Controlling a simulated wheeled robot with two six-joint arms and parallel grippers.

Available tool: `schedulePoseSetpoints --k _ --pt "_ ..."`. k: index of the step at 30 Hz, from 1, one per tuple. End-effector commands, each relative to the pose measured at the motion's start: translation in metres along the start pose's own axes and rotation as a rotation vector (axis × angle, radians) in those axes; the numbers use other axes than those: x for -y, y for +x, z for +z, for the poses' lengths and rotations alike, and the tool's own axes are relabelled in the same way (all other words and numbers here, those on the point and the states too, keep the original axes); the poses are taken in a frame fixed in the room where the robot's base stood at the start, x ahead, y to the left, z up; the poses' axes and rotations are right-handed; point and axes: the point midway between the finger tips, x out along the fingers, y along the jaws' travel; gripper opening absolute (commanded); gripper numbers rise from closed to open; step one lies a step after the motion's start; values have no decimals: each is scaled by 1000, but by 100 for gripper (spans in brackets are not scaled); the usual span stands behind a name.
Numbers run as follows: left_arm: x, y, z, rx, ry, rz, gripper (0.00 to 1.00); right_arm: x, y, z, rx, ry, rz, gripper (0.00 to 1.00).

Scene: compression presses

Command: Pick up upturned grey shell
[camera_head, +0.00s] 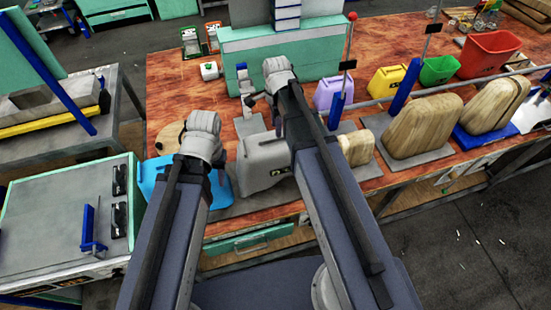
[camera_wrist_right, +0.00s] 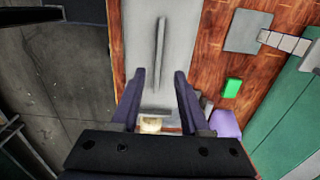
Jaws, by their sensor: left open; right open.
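A grey can-shaped shell (camera_head: 262,165) stands on a grey mat near the front edge of the red-brown table in the head view, partly hidden by my right arm.
A blue shell (camera_head: 155,180) sits left of the grey one. Wooden forms (camera_head: 424,124) stand on mats to the right. Purple (camera_head: 328,94), yellow (camera_head: 388,79), green (camera_head: 438,69) and red (camera_head: 488,54) containers line the table behind. A teal press (camera_head: 310,55) stands at the back.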

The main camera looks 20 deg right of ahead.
Motion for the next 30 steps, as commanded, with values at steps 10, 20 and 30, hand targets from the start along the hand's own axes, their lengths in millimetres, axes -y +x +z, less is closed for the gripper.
schedulePoseSetpoints --k 10,20,30 --pt "-4 45 -3 -2 -1 0 45 -3 45 4 0 0 0 45" --pt "-4 45 -3 -2 0 -1 45 -3 45 4 0 0 0 44" --pt "-4 45 -3 -1 0 -1 45 -3 45 4 0 0 0 6"
